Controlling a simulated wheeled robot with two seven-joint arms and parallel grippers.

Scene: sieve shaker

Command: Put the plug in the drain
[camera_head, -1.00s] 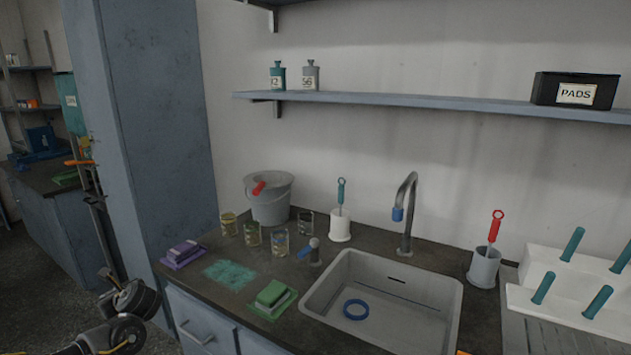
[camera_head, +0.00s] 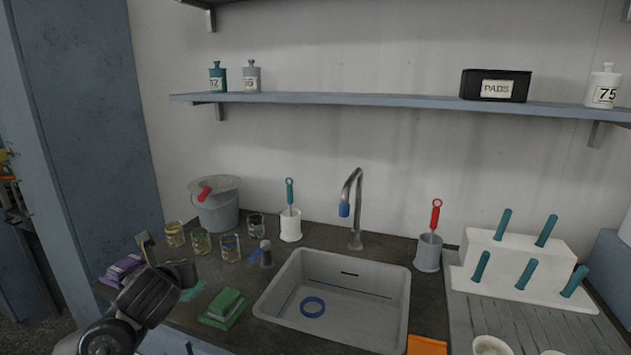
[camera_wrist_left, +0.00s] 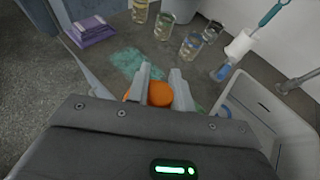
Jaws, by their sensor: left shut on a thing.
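My left gripper (camera_wrist_left: 163,76) is shut on an orange round plug (camera_wrist_left: 160,94), seen between its fingers in the left wrist view. In the head view my left arm comes in over the counter's left end, left of the sink (camera_head: 390,302); the plug is not seen there. The blue drain ring (camera_head: 312,307) lies on the sink floor, apart from the gripper. My right gripper is not in view.
A green sponge (camera_head: 226,304), glass beakers (camera_head: 230,248), a tap (camera_head: 354,205) and a grey bucket (camera_head: 217,213) stand around the sink. A red-handled brush holder (camera_head: 428,254) and white peg rack (camera_head: 520,260) are at the right. The sink basin is otherwise empty.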

